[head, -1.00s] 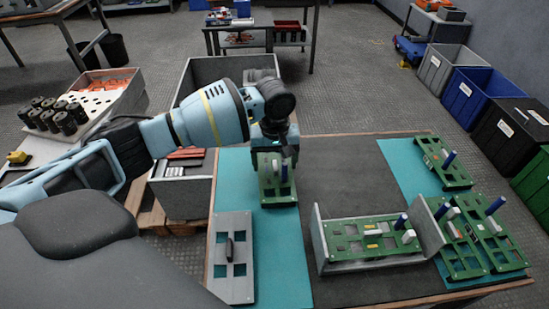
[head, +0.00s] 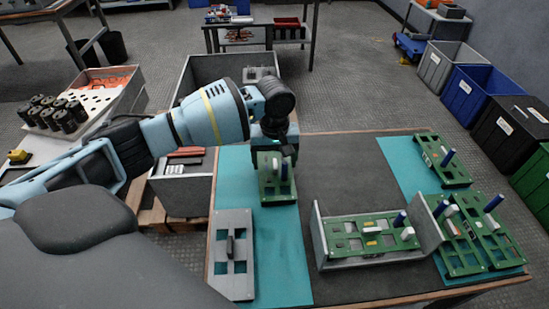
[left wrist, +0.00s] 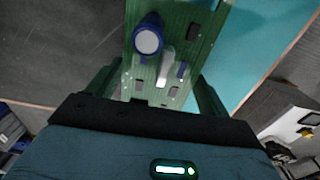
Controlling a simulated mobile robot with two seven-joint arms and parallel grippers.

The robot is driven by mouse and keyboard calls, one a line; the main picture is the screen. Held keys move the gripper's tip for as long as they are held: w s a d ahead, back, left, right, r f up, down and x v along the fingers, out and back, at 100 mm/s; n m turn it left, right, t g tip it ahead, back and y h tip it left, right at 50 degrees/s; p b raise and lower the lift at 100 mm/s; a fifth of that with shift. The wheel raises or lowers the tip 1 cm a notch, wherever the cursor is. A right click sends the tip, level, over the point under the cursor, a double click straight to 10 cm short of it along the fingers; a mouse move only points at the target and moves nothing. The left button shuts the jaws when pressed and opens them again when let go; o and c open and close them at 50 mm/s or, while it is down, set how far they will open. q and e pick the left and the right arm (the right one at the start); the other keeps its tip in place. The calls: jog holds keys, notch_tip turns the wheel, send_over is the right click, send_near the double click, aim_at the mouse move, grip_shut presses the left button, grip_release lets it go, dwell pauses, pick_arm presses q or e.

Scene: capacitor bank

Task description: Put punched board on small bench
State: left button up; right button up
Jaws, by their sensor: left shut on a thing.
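My left gripper (head: 273,150) is shut on the far end of a green board (head: 278,196) with cut-outs, at the teal mat's far edge. In the left wrist view the green board (left wrist: 190,50) runs between the fingers, with a blue post and a white part on it. Whether it touches the mat cannot be told. A grey plate (head: 233,278) with square holes and a handle lies nearer on the mat. A small dark bench (head: 240,43) stands at the back, with trays and small items on it. My right gripper is not in view.
A grey holder (head: 322,250) carries a green board on the dark middle of the table. More green boards (head: 443,160) lie on the right mat. Bins (head: 480,95) stand at right. A grey crate (head: 190,82) stands behind my left arm. The table's dark back middle is clear.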

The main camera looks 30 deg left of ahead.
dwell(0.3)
pick_arm(q)
jog(key=o, duration=1)
jog(key=shift+o, duration=0.2)
notch_tip(320, 180, up, 3)
jog(key=shift+r+p, duration=0.1)
jog(key=shift+p, duration=0.25)
notch_tip(320, 180, up, 4)
jog(key=shift+f, duration=0.2)
jog(key=shift+r+p, duration=0.35)
jog(key=shift+r, duration=0.1)
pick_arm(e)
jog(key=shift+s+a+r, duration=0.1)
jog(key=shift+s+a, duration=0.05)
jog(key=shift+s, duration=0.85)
